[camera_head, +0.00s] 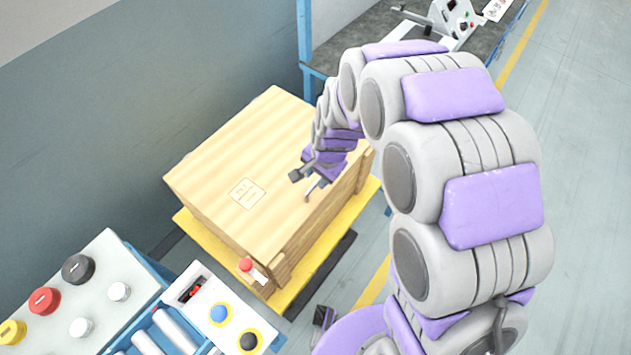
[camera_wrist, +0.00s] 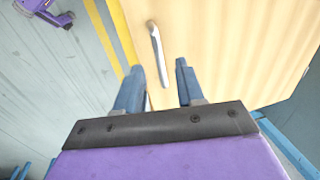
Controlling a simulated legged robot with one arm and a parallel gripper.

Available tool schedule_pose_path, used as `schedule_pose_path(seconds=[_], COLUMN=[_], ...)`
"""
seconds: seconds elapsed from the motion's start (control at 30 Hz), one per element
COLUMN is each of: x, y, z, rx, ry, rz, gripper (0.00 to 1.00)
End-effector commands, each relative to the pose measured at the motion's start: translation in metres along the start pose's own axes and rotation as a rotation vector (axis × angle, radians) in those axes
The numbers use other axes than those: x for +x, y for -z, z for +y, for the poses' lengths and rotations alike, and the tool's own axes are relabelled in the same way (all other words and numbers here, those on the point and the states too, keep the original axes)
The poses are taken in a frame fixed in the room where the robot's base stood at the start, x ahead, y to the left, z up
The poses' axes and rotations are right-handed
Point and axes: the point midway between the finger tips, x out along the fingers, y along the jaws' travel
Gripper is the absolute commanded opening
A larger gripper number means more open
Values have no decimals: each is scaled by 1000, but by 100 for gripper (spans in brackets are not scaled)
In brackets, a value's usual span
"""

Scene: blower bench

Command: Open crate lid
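A wooden crate (camera_head: 225,215) stands on a yellow base, with its flat lid (camera_head: 250,150) lying shut on top. In the head view my gripper (camera_head: 303,187) is over the lid's right edge. In the wrist view the lid (camera_wrist: 225,40) fills the upper middle and right. A grey metal handle (camera_wrist: 156,48) is on it near one edge. In the head view the handle is mostly hidden by my gripper.
A control panel with coloured buttons (camera_head: 75,290) and rollers (camera_head: 175,330) is at the lower left. A dark workbench (camera_head: 385,35) stands behind. Grey floor (camera_head: 575,110) is clear on the right.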

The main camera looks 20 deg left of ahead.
Motion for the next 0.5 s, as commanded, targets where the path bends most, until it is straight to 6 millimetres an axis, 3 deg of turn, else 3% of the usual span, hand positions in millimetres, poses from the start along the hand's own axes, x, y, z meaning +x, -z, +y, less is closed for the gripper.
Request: schedule_pose_path(seconds=[0.2,0.5], x=[28,36], y=[0,0], z=[1,1], rx=[0,0], ry=[0,1], rz=[-1,1], gripper=[38,38])
